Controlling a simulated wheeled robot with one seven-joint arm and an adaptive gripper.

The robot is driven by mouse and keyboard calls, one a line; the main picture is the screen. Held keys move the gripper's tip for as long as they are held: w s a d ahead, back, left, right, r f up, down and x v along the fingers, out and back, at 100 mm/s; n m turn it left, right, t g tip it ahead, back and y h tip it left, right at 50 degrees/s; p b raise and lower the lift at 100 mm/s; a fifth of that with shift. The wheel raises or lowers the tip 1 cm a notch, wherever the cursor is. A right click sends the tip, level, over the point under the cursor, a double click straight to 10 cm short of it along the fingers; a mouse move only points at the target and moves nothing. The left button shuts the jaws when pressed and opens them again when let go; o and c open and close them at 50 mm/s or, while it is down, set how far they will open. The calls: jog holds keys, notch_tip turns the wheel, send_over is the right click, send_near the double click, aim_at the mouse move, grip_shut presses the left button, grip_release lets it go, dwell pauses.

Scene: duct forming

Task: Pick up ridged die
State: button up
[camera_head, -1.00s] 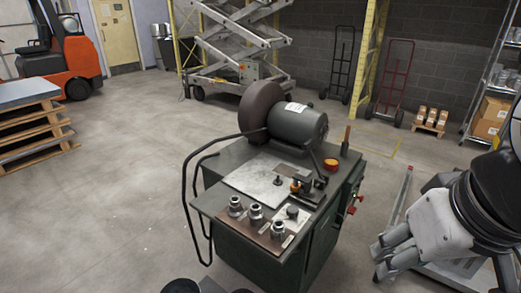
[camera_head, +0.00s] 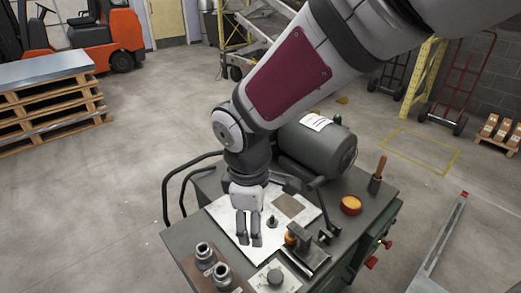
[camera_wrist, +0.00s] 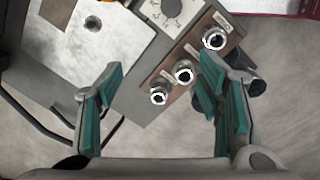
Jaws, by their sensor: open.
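Three metal dies stand upright in a row on a brown board (camera_wrist: 200,52) at the machine's edge. In the wrist view they are a near-left die (camera_wrist: 159,95), a middle die (camera_wrist: 183,71) and a far-right die (camera_wrist: 213,38). The head view shows only two, an upper die (camera_head: 204,252) and a lower die (camera_head: 222,270). Small labels sit beside them, too small to read; I cannot tell which die is ridged. My gripper (camera_head: 250,239) is open and empty above the light metal plate. In the wrist view its teal-padded fingers stand apart, with dies between and beyond them.
The light plate (camera_wrist: 50,40) has a short dark post (camera_head: 272,222). A dial (camera_wrist: 172,8) sits beside the dies.

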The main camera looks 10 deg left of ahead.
aim_at(223, 276)
jog(key=s+a+f+n, duration=0.1)
jog(key=a+f, duration=0.1)
jog(key=f, duration=0.2)
jog(key=s+a+f+n, duration=0.1)
jog(key=a+f, duration=0.2)
jog(key=f, duration=0.2)
jog(key=s+a+f+n+g, duration=0.1)
jog(key=a+f, duration=0.2)
jog(key=f, duration=0.1)
jog(key=shift+s+f+n, duration=0.15)
jog(key=shift+n, duration=0.15)
jog(key=shift+f+p, duration=0.35)
jog(key=shift+f, duration=2.7)
grip_shut()
